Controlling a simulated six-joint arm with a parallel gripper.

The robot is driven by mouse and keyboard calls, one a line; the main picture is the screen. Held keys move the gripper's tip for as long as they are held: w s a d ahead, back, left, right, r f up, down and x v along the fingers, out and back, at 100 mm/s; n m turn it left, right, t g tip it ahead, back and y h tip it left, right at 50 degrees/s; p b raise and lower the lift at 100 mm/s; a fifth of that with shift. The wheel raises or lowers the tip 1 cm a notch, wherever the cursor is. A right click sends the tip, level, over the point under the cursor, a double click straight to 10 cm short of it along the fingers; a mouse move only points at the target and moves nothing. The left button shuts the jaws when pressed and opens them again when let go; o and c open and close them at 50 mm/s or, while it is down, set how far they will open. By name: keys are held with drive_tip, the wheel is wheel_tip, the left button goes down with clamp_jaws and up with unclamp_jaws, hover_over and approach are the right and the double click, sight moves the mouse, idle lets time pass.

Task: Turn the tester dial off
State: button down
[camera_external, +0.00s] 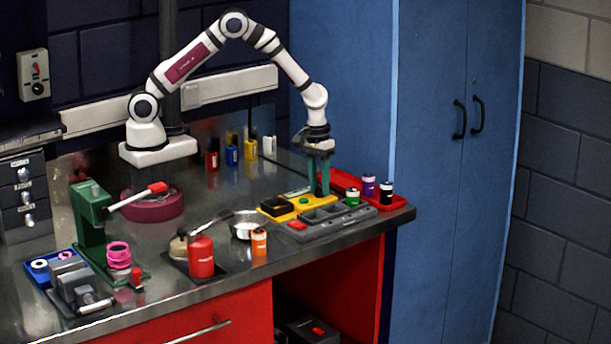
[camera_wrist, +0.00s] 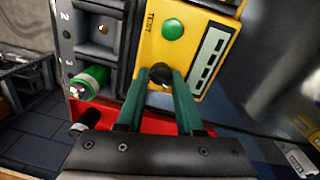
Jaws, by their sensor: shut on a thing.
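The yellow tester (camera_external: 281,210) lies on the bench's right part, and it fills the upper middle of the wrist view (camera_wrist: 190,52). In the wrist view my gripper (camera_wrist: 161,79) is shut on the dial, one finger on each side. The dial's pointer direction cannot be made out.
A grey compartment tray (camera_external: 338,215) adjoins the tester. A red tray (camera_external: 396,203) with several upright batteries is close to my fingers on the right.

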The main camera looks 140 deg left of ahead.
drive_tip(key=shift+s+n, duration=0.15)
drive_tip(key=shift+n, duration=1.85)
drive_tip(key=c, duration=0.6)
unclamp_jaws()
drive_tip(key=r, duration=1.5)
drive_tip(key=shift+s+d+r, duration=0.3)
drive_tip(key=shift+s+r, duration=0.05)
